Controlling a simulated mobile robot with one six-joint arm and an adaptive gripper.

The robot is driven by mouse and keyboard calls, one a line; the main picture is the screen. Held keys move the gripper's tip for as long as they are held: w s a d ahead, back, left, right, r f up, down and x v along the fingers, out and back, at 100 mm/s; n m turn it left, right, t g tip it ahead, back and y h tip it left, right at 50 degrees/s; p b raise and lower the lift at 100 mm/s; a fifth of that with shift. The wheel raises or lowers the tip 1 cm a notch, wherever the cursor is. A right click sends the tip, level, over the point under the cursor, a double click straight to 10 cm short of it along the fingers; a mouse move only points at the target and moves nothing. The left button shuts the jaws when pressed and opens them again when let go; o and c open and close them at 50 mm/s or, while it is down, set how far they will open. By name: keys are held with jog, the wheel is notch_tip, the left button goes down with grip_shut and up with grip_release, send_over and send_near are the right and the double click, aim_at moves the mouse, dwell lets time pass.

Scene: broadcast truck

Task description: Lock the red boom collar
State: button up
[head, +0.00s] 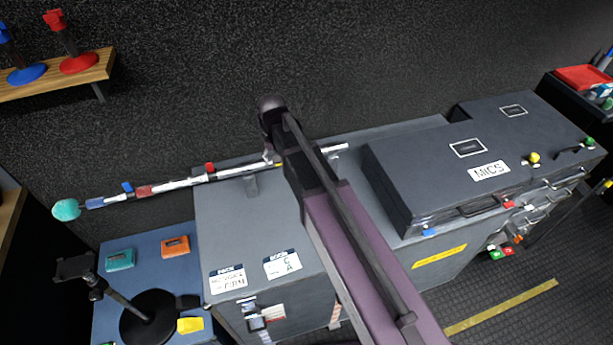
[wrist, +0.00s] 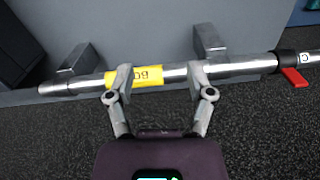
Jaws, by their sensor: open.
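The boom pole (head: 235,173) lies across two grey rests on the case top, its thinner end reaching left to a teal foam tip. A red collar lever (head: 209,167) stands out from the pole. In the wrist view the red lever (wrist: 295,77) sticks out from a black collar at the right edge. My gripper (wrist: 158,75) is open, its two fingertips over the thick silver tube on either side of a yellow label (wrist: 135,77), left of the collar. I cannot tell whether they touch the tube. In the head view my arm hides most of the gripper.
A MICS case (head: 410,205) stands right of my arm. A blue-topped table (head: 130,240) with a black stand is at lower left. The dark wall is close behind the pole.

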jog(key=s+d+f+b, duration=0.3)
jog(key=s+d, duration=0.1)
jog(key=d, duration=0.4)
jog(key=shift+d+f+m, duration=0.2)
jog(key=shift+d+m, duration=0.1)
jog(key=shift+d, duration=0.1)
jog(key=s+d+m, duration=0.1)
jog(key=s+d, duration=0.8)
jog(key=d, duration=0.3)
jog(key=shift+d, duration=0.2)
jog(key=shift+s, duration=0.1)
dwell(0.8)
